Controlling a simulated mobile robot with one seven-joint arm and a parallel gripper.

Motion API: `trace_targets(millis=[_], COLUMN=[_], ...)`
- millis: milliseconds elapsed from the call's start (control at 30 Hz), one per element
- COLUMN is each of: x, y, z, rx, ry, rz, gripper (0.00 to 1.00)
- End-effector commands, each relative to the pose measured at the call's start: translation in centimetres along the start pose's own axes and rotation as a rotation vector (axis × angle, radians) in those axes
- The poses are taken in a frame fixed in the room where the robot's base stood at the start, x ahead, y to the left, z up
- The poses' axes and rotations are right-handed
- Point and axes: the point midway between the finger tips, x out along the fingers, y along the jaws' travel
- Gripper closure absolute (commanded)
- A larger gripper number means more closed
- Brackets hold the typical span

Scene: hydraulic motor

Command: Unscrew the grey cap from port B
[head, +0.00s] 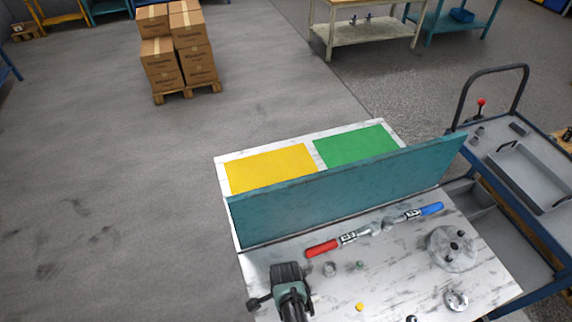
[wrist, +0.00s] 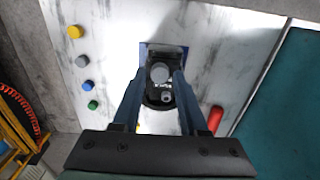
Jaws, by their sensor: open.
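In the wrist view, the black hydraulic motor (wrist: 153,99) stands on a blue base. A round grey cap (wrist: 160,73) shows on its upper part, with small white lettering just below it that is too small to read surely. A second, smaller grey round fitting (wrist: 167,97) sits nearer to me. My gripper (wrist: 160,77) is open, with one blue-grey finger on each side of the motor. The round grey cap appears between the fingertips, with dark gaps on both sides. I cannot tell how far the tips are above it.
Yellow (wrist: 75,32), grey (wrist: 82,61), blue (wrist: 87,85) and green (wrist: 93,105) round pieces lie left of the motor. A red-ended tool (head: 322,248) and a blue-ended one (head: 425,211) lie before the teal panel (head: 345,190).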

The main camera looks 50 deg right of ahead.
Motion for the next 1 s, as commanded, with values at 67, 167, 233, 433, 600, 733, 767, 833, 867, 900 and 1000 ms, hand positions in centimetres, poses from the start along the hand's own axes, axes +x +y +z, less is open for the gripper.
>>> trace_targets(millis=[67, 167, 233, 433, 600, 733, 767, 833, 867, 900, 1000], x=[-0.05, -0.01, 0.01, 0.01, 0.00, 0.01, 0.01, 0.01, 0.01, 0.01, 0.01], y=[-0.01, 0.01, 0.01, 0.00, 0.00, 0.00, 0.01, 0.01, 0.01, 0.01, 0.01], z=[0.05, 0.03, 0.02, 0.02, 0.01, -0.01, -0.01, -0.01, -0.01, -0.01, -0.01], rx=[0.079, 0.141, 0.156, 0.155, 0.155, 0.154, 0.154, 0.154, 0.154, 0.154, 0.154], ry=[0.000, 0.000, 0.000, 0.000, 0.000, -0.001, -0.001, 0.000, 0.000, -0.001, 0.000], rz=[0.000, 0.001, 0.001, 0.000, 0.000, 0.000, 0.000, 0.000, 0.000, 0.000, 0.000], gripper=[0.57, 0.57, 0.57, 0.57, 0.57, 0.57, 0.57, 0.70, 0.76, 0.83, 1.00])
